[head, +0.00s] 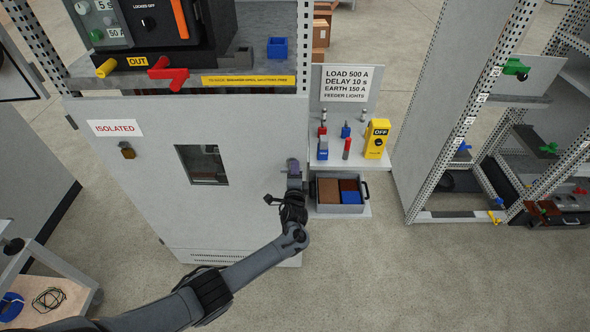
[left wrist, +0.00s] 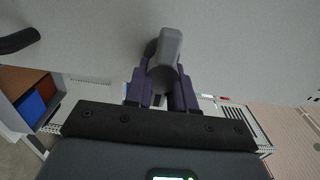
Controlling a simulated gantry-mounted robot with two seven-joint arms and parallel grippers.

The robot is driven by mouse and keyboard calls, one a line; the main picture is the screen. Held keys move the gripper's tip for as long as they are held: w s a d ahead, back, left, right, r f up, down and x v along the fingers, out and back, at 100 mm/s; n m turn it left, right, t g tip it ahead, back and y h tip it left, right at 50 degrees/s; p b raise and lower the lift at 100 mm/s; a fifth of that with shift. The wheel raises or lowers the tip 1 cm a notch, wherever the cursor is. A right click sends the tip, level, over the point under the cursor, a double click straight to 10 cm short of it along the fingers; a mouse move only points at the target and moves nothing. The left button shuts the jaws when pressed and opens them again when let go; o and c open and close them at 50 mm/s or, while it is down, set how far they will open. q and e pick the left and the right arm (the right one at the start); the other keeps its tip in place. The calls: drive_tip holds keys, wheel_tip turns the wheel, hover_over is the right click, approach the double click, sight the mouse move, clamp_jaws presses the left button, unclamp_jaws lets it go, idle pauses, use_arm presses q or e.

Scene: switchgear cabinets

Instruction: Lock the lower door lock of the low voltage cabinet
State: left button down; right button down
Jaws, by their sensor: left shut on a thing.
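The low voltage cabinet door (head: 150,180) is a light grey panel with a small window and an ISOLATED label. The lower door lock, a grey handle (head: 293,167), is at the door's right edge. My left gripper (head: 294,183) reaches it from below and in front. In the left wrist view the purple fingers of my left gripper (left wrist: 161,90) are shut around the grey lock handle (left wrist: 168,48), one on each side. The fingers hide part of the handle and its base. My right gripper is not in view.
A brass padlock (head: 127,150) hangs on the door's left side. Right of the door is a shelf with a yellow OFF box (head: 377,139) and small coloured parts. Below it is a grey open drawer (head: 341,208). Open racks (head: 470,130) stand at the right. The floor in front is clear.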

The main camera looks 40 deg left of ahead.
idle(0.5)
use_arm(q)
drive_tip(key=c, duration=1)
unclamp_jaws()
drive_tip(key=shift+c, duration=0.2)
drive_tip(key=shift+d, duration=0.1)
drive_tip(key=p+v, duration=0.2)
drive_tip(key=v, duration=0.8)
drive_tip(key=shift+s+d, duration=0.15)
drive_tip(key=shift+s, duration=0.2)
